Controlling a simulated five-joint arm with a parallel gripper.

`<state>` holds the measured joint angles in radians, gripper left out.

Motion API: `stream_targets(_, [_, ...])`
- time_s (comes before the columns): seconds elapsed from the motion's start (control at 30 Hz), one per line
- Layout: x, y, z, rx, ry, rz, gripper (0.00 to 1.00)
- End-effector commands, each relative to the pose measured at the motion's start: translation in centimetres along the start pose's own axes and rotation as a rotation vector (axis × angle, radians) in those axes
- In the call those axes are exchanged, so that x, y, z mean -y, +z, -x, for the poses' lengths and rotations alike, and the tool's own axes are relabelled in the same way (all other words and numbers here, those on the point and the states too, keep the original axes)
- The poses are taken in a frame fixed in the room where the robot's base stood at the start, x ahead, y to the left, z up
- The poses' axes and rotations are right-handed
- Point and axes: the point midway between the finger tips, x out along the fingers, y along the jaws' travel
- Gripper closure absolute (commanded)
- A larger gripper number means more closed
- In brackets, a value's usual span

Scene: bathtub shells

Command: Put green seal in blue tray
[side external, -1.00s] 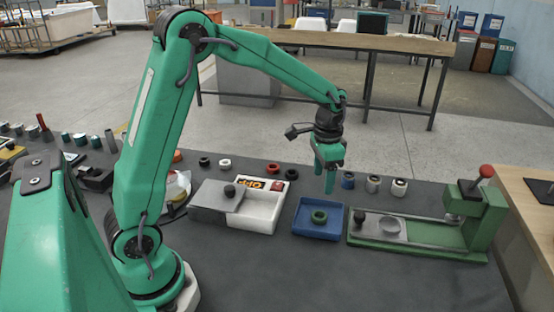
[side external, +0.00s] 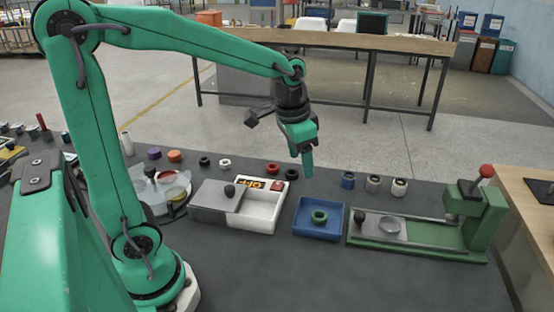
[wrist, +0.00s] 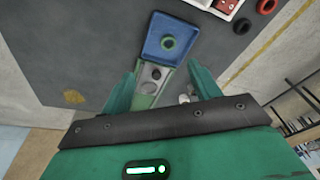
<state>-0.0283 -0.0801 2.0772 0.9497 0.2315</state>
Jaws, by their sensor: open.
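The green seal (side external: 319,217) is a small ring lying inside the blue tray (side external: 301,229) on the dark table. In the wrist view the seal (wrist: 168,43) lies near the middle of the tray (wrist: 149,52), apart from the tray walls. My gripper (side external: 308,172) is raised above the table, behind the tray in the side view. In the wrist view its two fingers (wrist: 162,79) are spread apart with nothing held between them. The gripper is well clear of both seal and tray.
A green press fixture (side external: 470,225) with a red-knobbed lever stands right of the tray. A white box (side external: 262,213) with a sliding grey lid is on the left. Several rings and white cylinders (side external: 373,184) line the back. The front of the table is clear.

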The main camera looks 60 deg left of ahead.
Motion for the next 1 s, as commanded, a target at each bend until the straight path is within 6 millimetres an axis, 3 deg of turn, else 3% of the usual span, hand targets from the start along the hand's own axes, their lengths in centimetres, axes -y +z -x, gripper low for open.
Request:
stream_targets(0.1, [-0.6, 1.9, 1.8, -0.049, -0.010, 0.029, 0.39])
stream_targets(0.4, [-2.0, 6.7, 4.6, -0.160, -0.023, 0.107, 0.39])
stream_targets(0.7, [-3.2, 11.0, 5.6, -0.262, -0.026, 0.176, 0.39])
stream_targets(1.0, [-3.6, 12.5, 5.5, -0.297, -0.025, 0.203, 0.39])
